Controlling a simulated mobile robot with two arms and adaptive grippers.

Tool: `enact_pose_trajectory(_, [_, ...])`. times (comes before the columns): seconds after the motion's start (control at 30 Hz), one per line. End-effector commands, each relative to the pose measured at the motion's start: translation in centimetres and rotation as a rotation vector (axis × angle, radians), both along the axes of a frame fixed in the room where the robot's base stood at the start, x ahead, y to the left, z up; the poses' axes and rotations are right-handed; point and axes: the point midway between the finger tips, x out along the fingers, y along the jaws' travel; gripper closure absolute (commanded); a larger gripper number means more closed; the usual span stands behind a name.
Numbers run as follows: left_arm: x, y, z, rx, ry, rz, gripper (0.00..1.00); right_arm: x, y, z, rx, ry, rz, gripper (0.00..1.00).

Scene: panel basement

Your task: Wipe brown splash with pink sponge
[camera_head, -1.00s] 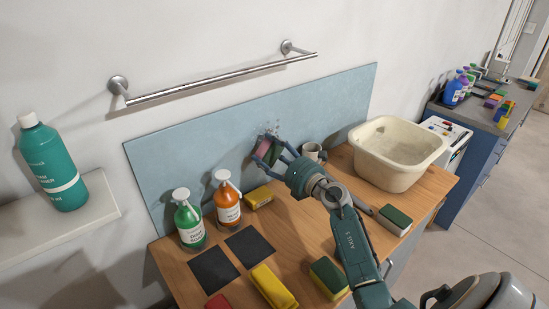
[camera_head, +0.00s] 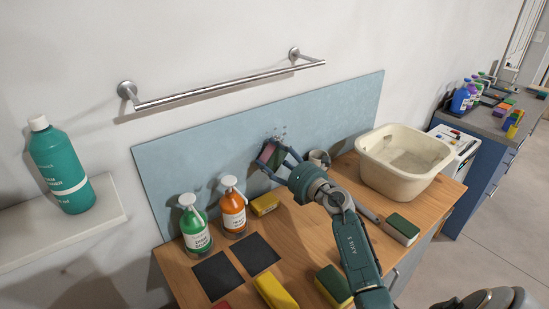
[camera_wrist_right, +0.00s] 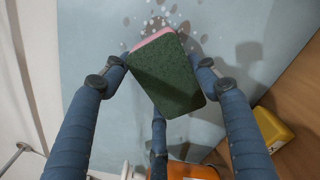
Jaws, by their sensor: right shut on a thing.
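My right gripper (camera_head: 277,160) is shut on the pink sponge (camera_head: 266,152) in front of the blue wall panel. In the right wrist view the fingers surround the sponge (camera_wrist_right: 167,78); its dark green scouring side faces the camera and a pink strip shows along its upper edge. The brown splash (camera_head: 279,133) is a group of small spots on the panel, just above the sponge. In the right wrist view brown and pale spots (camera_wrist_right: 157,21) show beyond the pink edge, and the sponge may hide more. I cannot tell whether the sponge touches the panel. My left gripper is out of view.
Dark squares and more sponges lie in front. A metal rail (camera_head: 225,87) is above the panel.

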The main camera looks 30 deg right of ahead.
Motion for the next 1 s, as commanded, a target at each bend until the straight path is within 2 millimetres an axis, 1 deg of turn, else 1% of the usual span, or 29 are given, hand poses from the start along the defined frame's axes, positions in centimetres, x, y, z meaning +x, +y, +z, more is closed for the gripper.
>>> enact_pose_trajectory(0.8, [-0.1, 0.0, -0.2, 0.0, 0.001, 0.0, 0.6, 1.6, 0.1, 0.0, -0.001, 0.0, -0.001, 0.62])
enact_pose_trajectory(0.87, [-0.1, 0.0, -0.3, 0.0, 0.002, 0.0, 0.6, 1.6, -0.1, 0.0, -0.001, 0.0, -0.001, 0.62])
enact_pose_trajectory(1.0, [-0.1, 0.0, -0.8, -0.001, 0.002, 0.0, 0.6, 1.6, -1.0, -0.2, -0.003, 0.0, -0.002, 0.62])
